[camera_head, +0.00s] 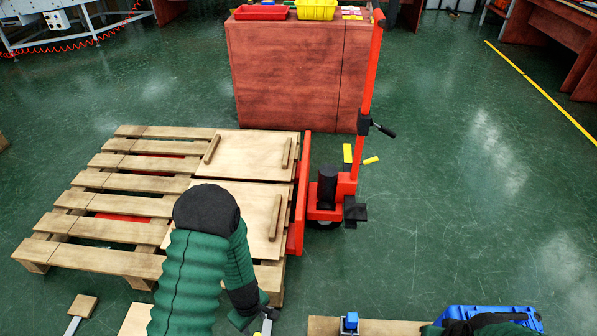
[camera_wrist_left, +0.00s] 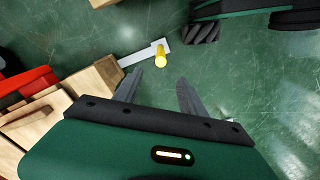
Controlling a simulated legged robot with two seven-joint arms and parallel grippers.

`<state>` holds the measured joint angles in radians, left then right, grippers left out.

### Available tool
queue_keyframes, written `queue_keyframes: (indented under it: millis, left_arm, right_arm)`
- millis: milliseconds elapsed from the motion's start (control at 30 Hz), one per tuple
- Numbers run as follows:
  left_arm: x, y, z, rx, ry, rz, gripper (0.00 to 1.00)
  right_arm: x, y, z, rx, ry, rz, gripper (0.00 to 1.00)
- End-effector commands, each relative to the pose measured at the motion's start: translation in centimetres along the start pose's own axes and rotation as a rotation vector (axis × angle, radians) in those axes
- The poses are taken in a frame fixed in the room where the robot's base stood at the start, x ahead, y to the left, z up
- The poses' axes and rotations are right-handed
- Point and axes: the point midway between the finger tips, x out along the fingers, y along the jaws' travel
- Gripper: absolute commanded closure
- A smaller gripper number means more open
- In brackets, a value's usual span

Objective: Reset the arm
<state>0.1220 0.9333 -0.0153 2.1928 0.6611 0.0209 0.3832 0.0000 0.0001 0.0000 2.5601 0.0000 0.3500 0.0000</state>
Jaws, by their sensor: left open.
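My left arm, with a ribbed green sleeve and black elbow, bends over the near right corner of the wooden pallet in the head view. My left gripper (camera_head: 266,318) points down at the bottom edge, just off that corner and partly cut off. In the left wrist view the left gripper (camera_wrist_left: 160,84) shows two grey fingers spread apart with nothing between them. A yellow cylinder on a pale flat bar (camera_wrist_left: 135,56) lies beyond the fingertips, apart from them. My right gripper does not show.
The wooden pallet (camera_head: 107,229) carries wooden boards with handles and sits against a red pallet truck (camera_head: 324,211). A reddish cabinet (camera_head: 290,75) stands behind. A blue crate (camera_head: 532,318) is at bottom right. Green floor on the right is mostly clear.

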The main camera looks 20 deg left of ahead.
Motion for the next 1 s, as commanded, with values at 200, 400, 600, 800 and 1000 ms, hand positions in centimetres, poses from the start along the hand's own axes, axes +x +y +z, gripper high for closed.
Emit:
queue_keyframes:
  millis: [200, 400, 600, 800, 1000]
  left_arm:
    - [-8.9, 3.0, 1.3, 0.362, 0.022, 0.105, 0.51]
    - [-17.2, 2.6, 3.4, 0.794, 0.093, 0.154, 0.51]
    - [-22.4, 0.5, 4.5, 1.115, 0.189, 0.146, 0.51]
    - [-29.4, 0.0, 4.6, 1.176, 0.206, 0.134, 0.51]
    - [-36.8, 0.0, 4.6, 1.173, 0.206, 0.135, 0.51]
  right_arm:
    - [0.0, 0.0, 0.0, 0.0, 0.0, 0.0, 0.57]
    - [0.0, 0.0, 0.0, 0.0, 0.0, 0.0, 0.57]
    - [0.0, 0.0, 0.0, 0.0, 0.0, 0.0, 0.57]
    - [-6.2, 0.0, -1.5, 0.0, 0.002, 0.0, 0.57]
    - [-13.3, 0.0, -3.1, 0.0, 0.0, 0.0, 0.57]
